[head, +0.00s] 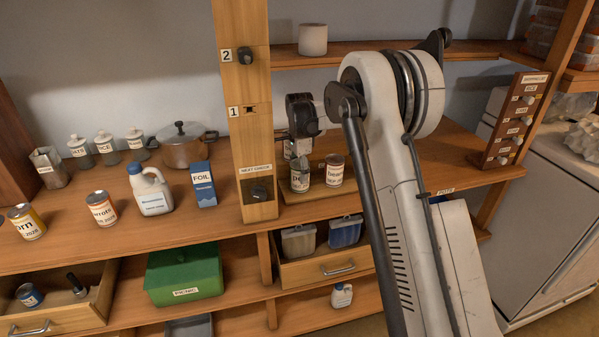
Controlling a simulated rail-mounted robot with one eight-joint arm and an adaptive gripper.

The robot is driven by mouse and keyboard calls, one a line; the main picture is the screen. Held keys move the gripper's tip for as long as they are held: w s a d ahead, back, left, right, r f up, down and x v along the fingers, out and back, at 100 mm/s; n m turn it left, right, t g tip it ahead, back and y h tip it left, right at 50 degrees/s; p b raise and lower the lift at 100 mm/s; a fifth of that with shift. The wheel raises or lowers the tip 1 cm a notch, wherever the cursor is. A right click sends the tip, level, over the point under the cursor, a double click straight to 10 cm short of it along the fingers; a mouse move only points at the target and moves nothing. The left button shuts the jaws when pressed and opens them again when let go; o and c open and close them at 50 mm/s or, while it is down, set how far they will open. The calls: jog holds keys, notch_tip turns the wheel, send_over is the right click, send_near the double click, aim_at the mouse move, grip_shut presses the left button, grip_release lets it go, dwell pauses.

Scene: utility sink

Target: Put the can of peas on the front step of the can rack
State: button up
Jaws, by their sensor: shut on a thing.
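The can of peas (300,178), with a pale label reading "pe", is upright at the wooden can rack (318,192), just right of the tall post. My gripper (299,157) reaches down from above and is shut on the can's upper part. I cannot tell whether the can's base touches the front step or is slightly above it. A second can (335,172), labelled "bean", stands on the rack to the right of the peas. The back of the rack is hidden behind my arm and gripper.
The wooden post (256,130) stands close on the left of the rack. A foil box (203,186), a white jug (151,191), a carrots can (101,209) and a corn can (27,222) stand left on the counter. A shelf with a white canister (313,39) is above.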

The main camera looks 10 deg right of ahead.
jog(key=shift+f, duration=0.1)
jog(key=o, duration=1.5)
jog(key=shift+o, duration=0.2)
notch_tip(320, 180, up, 12)
jog(key=shift+r+b, duration=0.15)
jog(key=shift+b, duration=0.4)
